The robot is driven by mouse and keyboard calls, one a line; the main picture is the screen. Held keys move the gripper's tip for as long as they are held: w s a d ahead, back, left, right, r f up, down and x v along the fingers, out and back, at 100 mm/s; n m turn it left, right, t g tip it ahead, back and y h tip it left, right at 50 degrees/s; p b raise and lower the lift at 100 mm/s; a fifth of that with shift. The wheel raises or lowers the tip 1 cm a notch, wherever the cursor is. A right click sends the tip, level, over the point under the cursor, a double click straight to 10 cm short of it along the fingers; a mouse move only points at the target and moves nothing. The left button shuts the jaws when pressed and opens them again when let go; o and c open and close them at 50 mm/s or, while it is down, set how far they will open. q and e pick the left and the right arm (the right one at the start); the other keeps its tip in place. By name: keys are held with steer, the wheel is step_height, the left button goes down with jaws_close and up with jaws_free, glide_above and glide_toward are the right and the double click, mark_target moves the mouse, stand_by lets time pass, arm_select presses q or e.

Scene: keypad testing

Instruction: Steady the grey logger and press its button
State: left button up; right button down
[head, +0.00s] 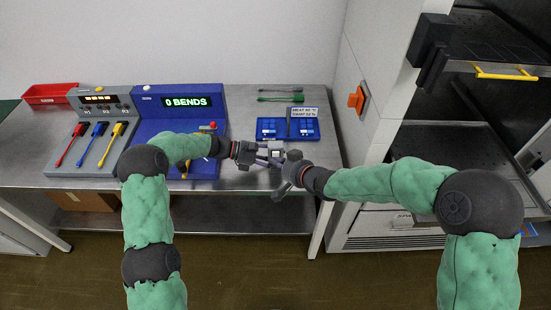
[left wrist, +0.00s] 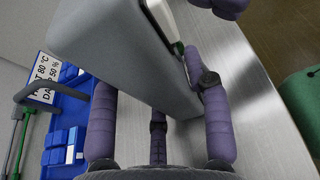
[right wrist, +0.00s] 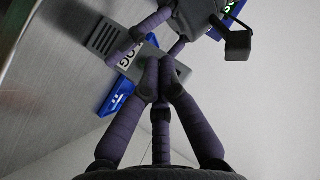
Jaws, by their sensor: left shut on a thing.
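The grey logger (head: 275,148) is a small box with a pale face near the table's front edge, partly hidden by both hands. In the left wrist view its grey side (left wrist: 120,50) fills the space between the purple fingers of my left gripper (left wrist: 155,95), which is shut on it. In the right wrist view the logger's slotted grey face (right wrist: 103,38) and its LOG label show. The fingers of my right gripper (right wrist: 157,68) are drawn together and empty, their tips close to the label. I cannot tell whether they touch. The button is not clearly seen.
A blue tray (head: 265,128) with a HEAT 80 °C, DAMP 50 % sign lies behind the logger. A blue 0 BENDS machine (head: 160,125) stands left, beside a grey unit (head: 90,150) with coloured tools. An open cabinet (head: 440,140) is at right. The table's front edge is close.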

steer(key=shift+w, duration=0.15)
stand_by(0.3)
steer(key=shift+w, duration=0.3)
stand_by(0.3)
steer(key=shift+s, duration=0.45)
steer(key=shift+s, duration=0.1)
steer(key=s, duration=0.6)
stand_by(0.5)
steer(key=shift+w, duration=0.1)
